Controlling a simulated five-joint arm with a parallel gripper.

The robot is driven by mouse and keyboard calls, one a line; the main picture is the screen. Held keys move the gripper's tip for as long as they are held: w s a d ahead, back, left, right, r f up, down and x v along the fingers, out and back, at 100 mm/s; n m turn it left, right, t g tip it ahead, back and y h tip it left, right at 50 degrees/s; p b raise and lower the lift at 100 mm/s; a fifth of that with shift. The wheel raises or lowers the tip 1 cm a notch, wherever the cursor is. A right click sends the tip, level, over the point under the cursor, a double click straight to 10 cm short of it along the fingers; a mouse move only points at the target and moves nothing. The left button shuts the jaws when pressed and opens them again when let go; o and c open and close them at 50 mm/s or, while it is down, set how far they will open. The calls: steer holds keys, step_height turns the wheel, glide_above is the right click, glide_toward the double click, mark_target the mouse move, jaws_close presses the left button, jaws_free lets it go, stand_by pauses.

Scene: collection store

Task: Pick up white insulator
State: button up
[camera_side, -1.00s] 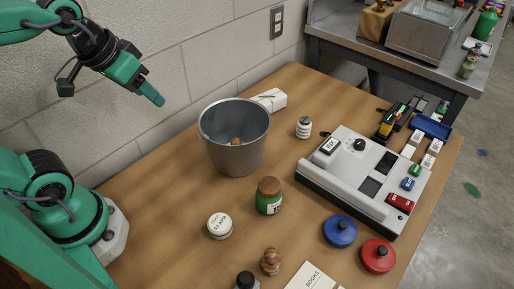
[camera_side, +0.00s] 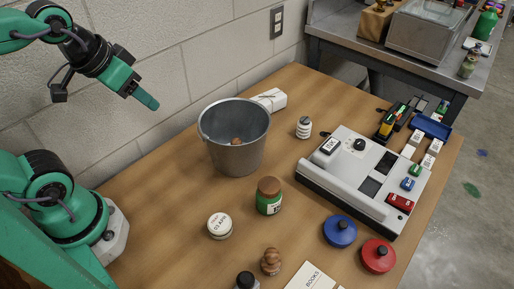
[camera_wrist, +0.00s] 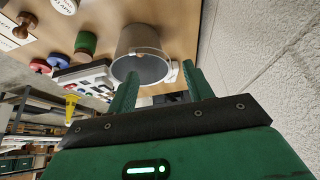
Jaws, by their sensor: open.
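The white insulator (camera_side: 304,127) appears to be the small white ribbed piece with dark bands, standing upright on the wooden table to the right of the metal bucket in the side view. I cannot pick it out in the wrist view. My gripper (camera_side: 149,101) is high at the left, near the wall, well apart from the insulator and touching nothing. In the wrist view its two green fingers (camera_wrist: 163,88) are spread with nothing held between them.
The grey bucket (camera_side: 233,158), holding a brown object, stands between my gripper and the insulator. A white box (camera_side: 270,100) lies behind it. A large grey-white device (camera_side: 365,175) is right of the insulator. A green jar (camera_side: 269,203) and white round tin (camera_side: 220,226) stand in front.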

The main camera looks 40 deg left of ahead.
steer(key=shift+o, duration=1.4)
